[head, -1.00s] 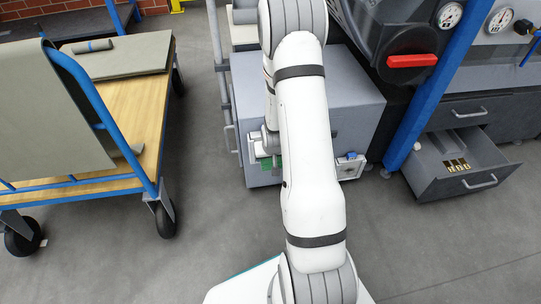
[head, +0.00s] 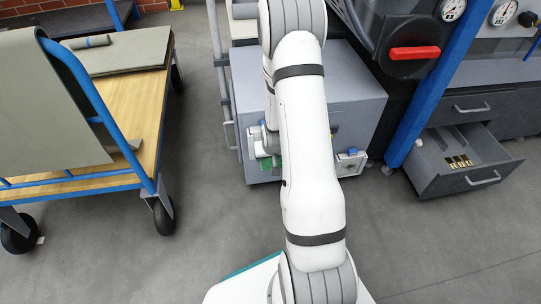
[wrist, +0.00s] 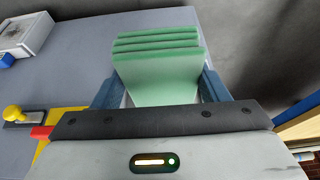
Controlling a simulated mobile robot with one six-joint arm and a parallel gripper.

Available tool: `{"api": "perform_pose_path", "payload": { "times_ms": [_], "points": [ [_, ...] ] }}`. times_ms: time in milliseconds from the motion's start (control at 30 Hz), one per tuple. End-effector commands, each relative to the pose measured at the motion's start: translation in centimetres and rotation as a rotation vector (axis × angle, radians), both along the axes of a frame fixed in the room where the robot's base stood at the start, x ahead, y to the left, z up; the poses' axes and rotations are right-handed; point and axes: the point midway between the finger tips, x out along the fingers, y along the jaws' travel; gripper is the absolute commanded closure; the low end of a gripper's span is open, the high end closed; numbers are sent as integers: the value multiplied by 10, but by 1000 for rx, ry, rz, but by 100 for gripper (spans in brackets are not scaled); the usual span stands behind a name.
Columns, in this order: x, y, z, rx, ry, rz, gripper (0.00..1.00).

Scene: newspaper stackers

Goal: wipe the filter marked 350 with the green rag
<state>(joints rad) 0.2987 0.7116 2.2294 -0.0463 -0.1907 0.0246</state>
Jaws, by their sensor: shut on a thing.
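The green rag (wrist: 160,75) is folded in several layers and is held between the blue fingers of my gripper (wrist: 158,90) in the wrist view. In the head view only a bit of the green rag (head: 270,164) shows beside my arm, low at the front of the grey cabinet. A white filter-like box (head: 349,163) with a blue part sits on the cabinet's front, right of my arm. A similar white box (wrist: 24,36) shows at the upper left of the wrist view. Another white part behind the rag is mostly hidden. No marking 350 is readable.
The grey cabinet (head: 345,90) stands beyond my arm. A cart (head: 125,110) with a wooden deck and blue rails is at left. An open drawer (head: 465,165) juts out at right, beside a blue post (head: 440,80). The floor in front is clear.

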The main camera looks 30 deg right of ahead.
Motion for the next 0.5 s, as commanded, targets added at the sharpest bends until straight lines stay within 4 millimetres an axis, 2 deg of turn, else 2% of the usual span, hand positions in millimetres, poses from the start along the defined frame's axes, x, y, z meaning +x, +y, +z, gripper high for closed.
{"api": "perform_pose_path", "payload": {
  "times_ms": [267, 500],
  "points": [
    [1, 0, 0, -1, -3, 0, 55],
    [2, 0, -10, -1, -4, 0, 55]
  ]
}}
